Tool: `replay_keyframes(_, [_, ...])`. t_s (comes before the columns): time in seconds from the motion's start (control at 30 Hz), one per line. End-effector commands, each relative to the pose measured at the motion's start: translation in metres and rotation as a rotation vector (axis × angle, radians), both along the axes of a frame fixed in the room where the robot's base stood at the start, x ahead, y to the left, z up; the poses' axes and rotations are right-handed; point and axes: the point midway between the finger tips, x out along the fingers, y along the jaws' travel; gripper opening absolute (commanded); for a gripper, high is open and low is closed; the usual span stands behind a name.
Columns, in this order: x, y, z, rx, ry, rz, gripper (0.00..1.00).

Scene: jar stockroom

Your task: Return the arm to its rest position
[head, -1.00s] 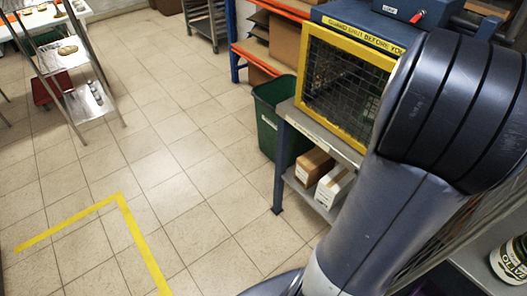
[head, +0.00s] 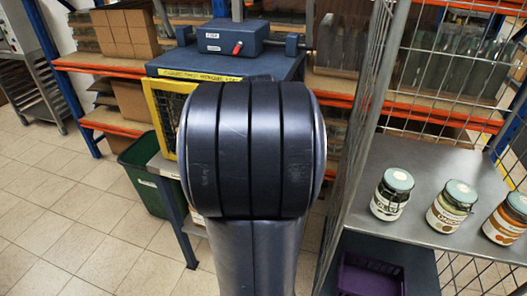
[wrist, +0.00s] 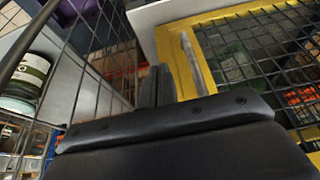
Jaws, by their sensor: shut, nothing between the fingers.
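My arm (head: 250,160) rises in the middle of the head view, its dark rounded joint close to the camera. My gripper is hidden behind it there. In the wrist view my gripper (wrist: 157,86) shows as dark fingers together, with nothing between them. The fingers point towards the gap between a wire mesh side panel at left and a yellow-framed mesh guard (wrist: 205,75) at right. I cannot tell how close they are to either.
Jars stand on a grey shelf of a wire cage (head: 372,90): a dark-labelled jar (head: 391,195), a middle jar (head: 450,208) and an orange-labelled jar (head: 508,220). A purple crate (head: 370,278) sits below. A green bin (head: 150,190) stands left of the guarded machine (head: 225,68). Floor at left is clear.

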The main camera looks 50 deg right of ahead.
Motion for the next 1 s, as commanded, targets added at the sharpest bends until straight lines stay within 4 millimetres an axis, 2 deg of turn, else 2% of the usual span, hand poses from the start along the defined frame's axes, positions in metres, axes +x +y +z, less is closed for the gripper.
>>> replay_keyframes(0.2, [-0.004, 0.015, 0.037, -0.001, -0.001, 0.001, 0.0])
replay_keyframes(0.43, [-0.008, 0.026, 0.066, 0.003, 0.001, 0.0, 0.0])
replay_keyframes(0.63, [-0.01, 0.029, 0.072, 0.005, 0.002, 0.0, 0.0])
replay_keyframes(1.0, [-0.009, 0.027, 0.067, 0.005, 0.003, 0.0, 0.0])
